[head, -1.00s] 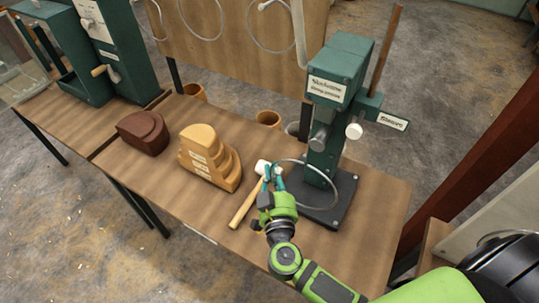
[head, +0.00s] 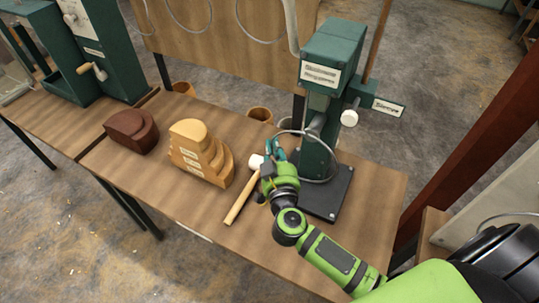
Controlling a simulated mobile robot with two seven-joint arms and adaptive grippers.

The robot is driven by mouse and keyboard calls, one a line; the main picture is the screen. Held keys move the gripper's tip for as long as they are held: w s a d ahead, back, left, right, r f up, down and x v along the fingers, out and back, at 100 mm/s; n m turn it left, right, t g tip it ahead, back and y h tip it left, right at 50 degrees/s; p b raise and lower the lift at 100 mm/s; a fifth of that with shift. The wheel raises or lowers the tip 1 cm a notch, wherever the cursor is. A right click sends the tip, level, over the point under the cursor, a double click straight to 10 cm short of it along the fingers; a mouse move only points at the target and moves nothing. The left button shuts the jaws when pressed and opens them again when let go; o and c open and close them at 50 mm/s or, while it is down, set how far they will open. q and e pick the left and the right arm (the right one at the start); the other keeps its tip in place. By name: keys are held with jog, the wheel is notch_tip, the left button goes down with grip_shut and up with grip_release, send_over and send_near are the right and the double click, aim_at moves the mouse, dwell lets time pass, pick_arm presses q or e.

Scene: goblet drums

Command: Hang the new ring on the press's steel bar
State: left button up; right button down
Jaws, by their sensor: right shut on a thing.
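The thin metal ring (head: 335,166) is held in the right gripper (head: 273,153), whose teal fingers are shut on its left side. The ring is in front of the green press (head: 328,72), and its outline overlaps the press's column. The short steel bar (head: 315,126) sticks out of the column below the press's head. The ring's upper edge crosses near the bar in the picture. I cannot tell whether the ring is around the bar or only in front of it. My left gripper is not in view.
A mallet (head: 239,205) lies on the wooden table (head: 190,210), partly behind my right gripper. A yellow stepped block (head: 199,157) and a dark brown block (head: 131,131) stand to the left. More rings hang on the board (head: 215,60) behind. A white knob (head: 349,118) sits right of the column.

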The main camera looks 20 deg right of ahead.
jog(key=w+d+f+b, duration=0.1)
jog(key=w+d+b, duration=0.2)
jog(key=w+d, duration=0.1)
jog(key=shift+w+d+f, duration=0.15)
jog(key=shift+d, duration=0.35)
dwell(0.6)
jog(key=c, duration=1.3)
grip_release()
jog(key=shift+f, duration=0.1)
jog(key=v, duration=1.2)
